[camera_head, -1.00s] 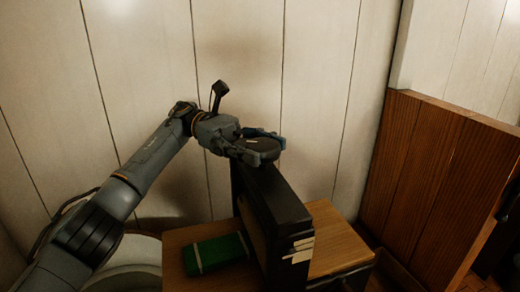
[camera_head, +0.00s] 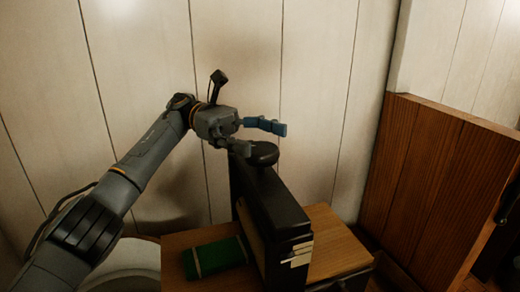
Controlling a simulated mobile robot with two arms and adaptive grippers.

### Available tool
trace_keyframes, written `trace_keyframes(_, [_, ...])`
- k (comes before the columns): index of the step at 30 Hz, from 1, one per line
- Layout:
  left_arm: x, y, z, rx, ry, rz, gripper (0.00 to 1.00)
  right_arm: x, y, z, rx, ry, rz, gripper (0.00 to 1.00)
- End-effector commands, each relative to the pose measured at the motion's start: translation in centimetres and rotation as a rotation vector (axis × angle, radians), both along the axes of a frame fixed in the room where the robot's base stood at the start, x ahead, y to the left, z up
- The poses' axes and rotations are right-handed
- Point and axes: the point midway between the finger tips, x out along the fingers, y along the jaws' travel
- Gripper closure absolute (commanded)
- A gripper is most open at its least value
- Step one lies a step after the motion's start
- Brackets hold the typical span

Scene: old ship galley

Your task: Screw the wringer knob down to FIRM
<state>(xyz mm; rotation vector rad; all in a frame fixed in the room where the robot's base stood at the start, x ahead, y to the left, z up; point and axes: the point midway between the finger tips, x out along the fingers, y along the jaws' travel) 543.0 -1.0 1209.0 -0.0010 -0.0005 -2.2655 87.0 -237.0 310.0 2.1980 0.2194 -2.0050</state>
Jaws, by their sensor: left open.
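The wringer knob (camera_head: 262,154) is a round black disc on top of a tall black box-like body, the wringer (camera_head: 285,205), which stands upright on a wooden top. Pale tags or marks (camera_head: 298,256) show on the wringer's near end; I cannot read them. My left gripper (camera_head: 264,139) is open, its fingers spread just above and to the left of the knob. No finger is clearly touching the knob. My right gripper is not in view.
A green bundle with pale bands (camera_head: 215,255) lies on the wooden top (camera_head: 335,245) left of the wringer. A pale rounded vessel (camera_head: 125,265) is at lower left. The plank wall (camera_head: 310,80) is close behind, and a brown wooden partition (camera_head: 425,180) stands at right.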

Motion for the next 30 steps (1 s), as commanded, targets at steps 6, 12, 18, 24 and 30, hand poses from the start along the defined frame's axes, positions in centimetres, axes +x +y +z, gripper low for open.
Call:
trace_keyframes(6, [0.0, -0.1, 4.5, -0.001, -0.002, -0.001, 0.18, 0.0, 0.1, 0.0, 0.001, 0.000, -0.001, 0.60])
trace_keyframes(12, [0.0, -0.1, 6.8, 0.000, 0.000, -0.001, 0.18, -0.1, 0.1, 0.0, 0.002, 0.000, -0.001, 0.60])
trace_keyframes(18, [0.0, 0.0, 7.3, 0.000, 0.000, -0.001, 0.18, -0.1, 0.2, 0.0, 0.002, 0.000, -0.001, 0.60])
trace_keyframes(24, [0.0, 0.0, 7.4, 0.000, 0.000, -0.001, 0.18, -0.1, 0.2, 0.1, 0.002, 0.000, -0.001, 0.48])
trace_keyframes(30, [0.0, 0.0, 11.3, 0.000, -0.001, -0.001, 0.18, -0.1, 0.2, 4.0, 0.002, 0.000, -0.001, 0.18])
